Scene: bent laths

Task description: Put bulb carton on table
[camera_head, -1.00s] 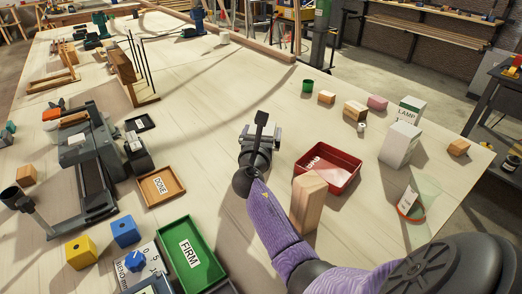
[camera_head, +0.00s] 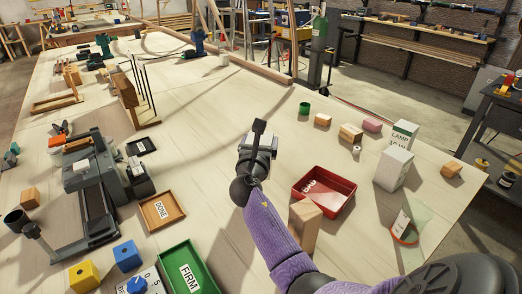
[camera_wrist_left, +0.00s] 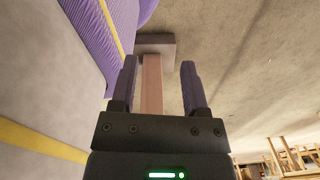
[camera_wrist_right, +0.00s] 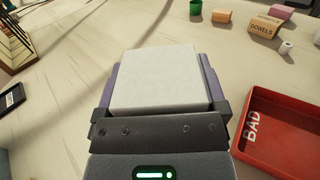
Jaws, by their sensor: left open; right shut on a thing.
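My right gripper (camera_head: 260,147) is over the middle of the table (camera_head: 235,115). In the right wrist view its fingers are shut on a plain pale box, the bulb carton (camera_wrist_right: 155,78). Its lower end is hidden, so I cannot tell whether it touches the table. In the head view my own gripper mostly hides this carton. My left gripper (camera_wrist_left: 159,66) shows only in the left wrist view, open, with nothing held between its fingers.
A red BAD tray (camera_head: 334,203) and an upright wooden block (camera_head: 304,225) stand right of my right gripper. Farther right are a white carton (camera_head: 393,169) and a LAMP carton (camera_head: 404,134). A DONE tray (camera_head: 161,211) lies left.

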